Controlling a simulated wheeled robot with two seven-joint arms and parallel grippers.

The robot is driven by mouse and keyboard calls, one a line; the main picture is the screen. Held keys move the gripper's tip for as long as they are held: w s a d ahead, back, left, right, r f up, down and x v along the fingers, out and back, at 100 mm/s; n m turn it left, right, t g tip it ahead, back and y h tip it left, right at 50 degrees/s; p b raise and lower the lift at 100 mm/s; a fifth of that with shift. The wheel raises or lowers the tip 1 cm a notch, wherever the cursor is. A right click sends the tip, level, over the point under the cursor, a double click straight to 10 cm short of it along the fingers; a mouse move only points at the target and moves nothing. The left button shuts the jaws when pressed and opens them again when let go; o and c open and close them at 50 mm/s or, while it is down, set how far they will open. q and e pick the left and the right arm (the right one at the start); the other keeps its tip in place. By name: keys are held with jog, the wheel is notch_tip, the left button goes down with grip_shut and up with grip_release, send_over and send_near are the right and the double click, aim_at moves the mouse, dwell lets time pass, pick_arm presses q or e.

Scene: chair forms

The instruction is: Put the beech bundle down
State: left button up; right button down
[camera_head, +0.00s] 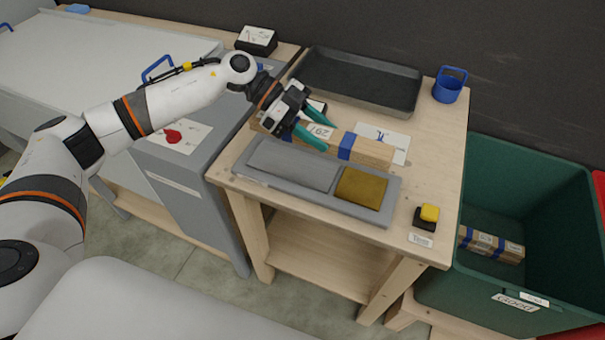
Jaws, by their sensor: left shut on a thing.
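The beech bundle (373,152) is a long block of pale wood with blue bands and a white label. It lies lengthwise over the wooden table (452,180), behind a grey tray. My left gripper (309,131) reaches in from the left with its teal fingers on either side of the bundle near its label, shut on it. The gripper hides part of the bundle's left half. I cannot tell whether the bundle touches the tabletop. My right gripper is not in view.
The grey tray (240,171) holds a grey pad and a brown pad (362,188). A dark tray (362,78), a blue cup (449,88) and a yellow-topped button (429,213) stand on the table. A green crate (560,262) at right holds another banded bundle (491,245).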

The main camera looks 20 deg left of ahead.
pick_arm(q)
send_over(316, 172)
notch_tip(316, 172, down, 6)
jog(key=shift+w+r, duration=0.1)
jog(key=shift+r, duration=0.1)
jog(key=shift+f, duration=1.95)
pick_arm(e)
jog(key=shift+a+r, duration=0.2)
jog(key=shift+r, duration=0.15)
pick_arm(q)
jog(key=o, duration=1.2)
jog(key=shift+f, duration=0.15)
jog(key=shift+c, duration=0.2)
jog(key=b+v, duration=0.1)
jog(key=v, duration=1.1)
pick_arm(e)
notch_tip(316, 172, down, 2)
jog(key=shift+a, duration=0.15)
